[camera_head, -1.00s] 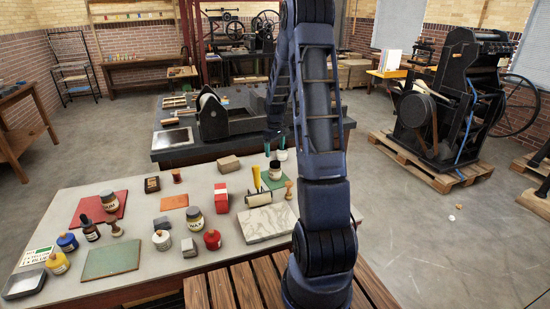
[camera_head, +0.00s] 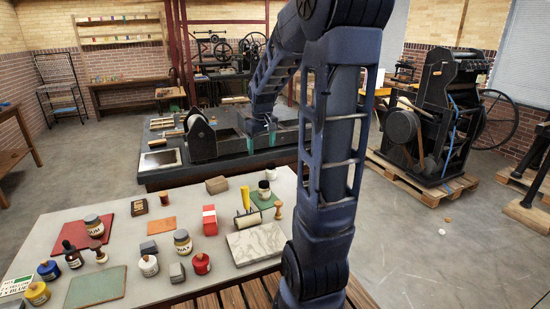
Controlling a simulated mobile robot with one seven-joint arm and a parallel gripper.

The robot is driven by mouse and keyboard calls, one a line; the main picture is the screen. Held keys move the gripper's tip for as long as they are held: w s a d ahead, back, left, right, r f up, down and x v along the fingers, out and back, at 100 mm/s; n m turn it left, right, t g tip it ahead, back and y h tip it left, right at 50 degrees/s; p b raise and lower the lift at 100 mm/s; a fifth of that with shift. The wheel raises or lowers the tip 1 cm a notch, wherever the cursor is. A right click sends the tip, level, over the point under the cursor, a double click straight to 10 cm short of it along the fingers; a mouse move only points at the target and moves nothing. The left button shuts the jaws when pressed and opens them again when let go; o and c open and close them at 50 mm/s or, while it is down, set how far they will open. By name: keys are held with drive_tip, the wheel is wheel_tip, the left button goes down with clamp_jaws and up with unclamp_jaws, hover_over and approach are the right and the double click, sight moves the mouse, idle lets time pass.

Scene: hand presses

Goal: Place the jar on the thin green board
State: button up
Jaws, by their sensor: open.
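A jar with a dark lid and a label reading WAX (camera_head: 182,241) stands upright on the table's middle. A similar labelled jar (camera_head: 94,226) stands on the red board at the left. A thin green board (camera_head: 96,287) lies bare at the front left. Another green board (camera_head: 256,202) lies at the back right with a dark-capped bottle (camera_head: 264,189) on it. My gripper (camera_head: 260,126) is small in the picture, beyond the table's back edge, above the dark press bed. It is open with teal fingertips, apart from the jars and boards.
Blue, yellow, white and red containers (camera_head: 201,264) stand around the jar, with a grey block beside it. A marble slab (camera_head: 257,243) and a roller (camera_head: 247,222) lie at the right. The dark press (camera_head: 200,136) stands behind the table. My arm hides the table's right side.

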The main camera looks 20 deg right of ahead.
drive_tip(key=s+a+r+m+t, duration=0.1)
drive_tip(key=s+a+r, duration=0.1)
drive_tip(key=s, duration=0.9)
drive_tip(key=s+a+r+m+t, duration=0.1)
drive_tip(key=s+r, duration=0.3)
drive_tip(key=s, duration=0.8)
drive_tip(key=shift+a+m+t, duration=0.3)
drive_tip(key=shift+a+m, duration=0.2)
drive_tip(key=shift+a, duration=0.15)
